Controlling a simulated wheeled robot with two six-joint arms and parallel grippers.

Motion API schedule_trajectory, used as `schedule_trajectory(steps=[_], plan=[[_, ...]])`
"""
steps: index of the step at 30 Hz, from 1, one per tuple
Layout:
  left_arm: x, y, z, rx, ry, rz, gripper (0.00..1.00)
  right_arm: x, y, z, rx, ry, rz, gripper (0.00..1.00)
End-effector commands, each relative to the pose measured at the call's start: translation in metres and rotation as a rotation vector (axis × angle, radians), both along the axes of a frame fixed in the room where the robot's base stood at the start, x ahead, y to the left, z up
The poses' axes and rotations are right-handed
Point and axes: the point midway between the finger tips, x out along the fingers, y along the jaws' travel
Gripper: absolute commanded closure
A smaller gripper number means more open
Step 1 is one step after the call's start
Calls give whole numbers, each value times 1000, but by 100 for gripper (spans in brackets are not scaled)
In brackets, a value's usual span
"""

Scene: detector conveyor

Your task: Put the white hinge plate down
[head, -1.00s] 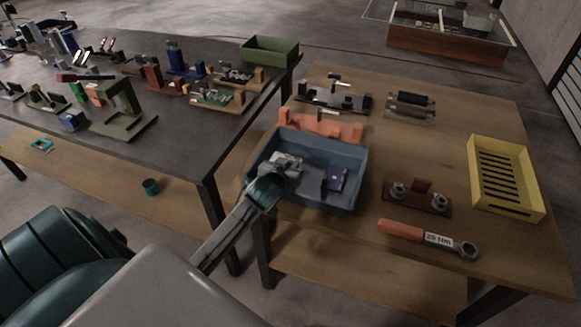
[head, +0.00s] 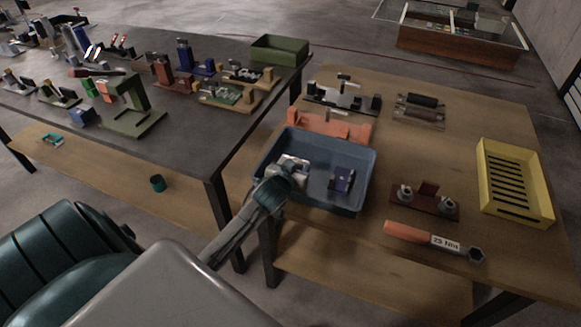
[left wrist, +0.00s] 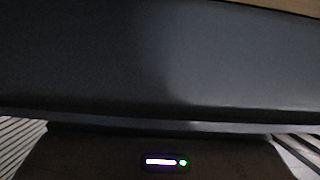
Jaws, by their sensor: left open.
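The white hinge plate seems to be the pale piece (head: 289,160) in the left part of the blue tray in the head view. My left gripper (head: 298,172) reaches down into the tray right at this piece, and its wrist covers part of it. The jaws are open; whether they still touch the piece I cannot tell. A small purple-blue block (head: 342,179) lies on the tray floor to the right. The blue tray (head: 368,182) stands at the table's near-left edge. The left wrist view shows mostly a close dark surface and no plate. My right gripper is not in view.
An orange bracket (head: 330,124) stands right behind the tray. To the right are a dark red fixture (head: 428,202), an orange-handled wrench (head: 430,240) and a yellow slotted tray (head: 512,185). The dark table (head: 190,135) on the left carries several fixtures. Wood between tray and yellow tray is partly bare.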

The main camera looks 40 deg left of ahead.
Motion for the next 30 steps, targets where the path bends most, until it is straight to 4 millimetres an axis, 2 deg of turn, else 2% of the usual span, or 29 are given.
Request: schedule_trajectory(steps=[15, 21, 30], plan=[[-88, -21, 35, 0, 3, 0, 57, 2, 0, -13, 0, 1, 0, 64], [-103, -24, 42, 0, 2, 1, 57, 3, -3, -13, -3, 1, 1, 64], [-104, -25, 43, 0, 2, 1, 57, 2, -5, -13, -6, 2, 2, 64]])
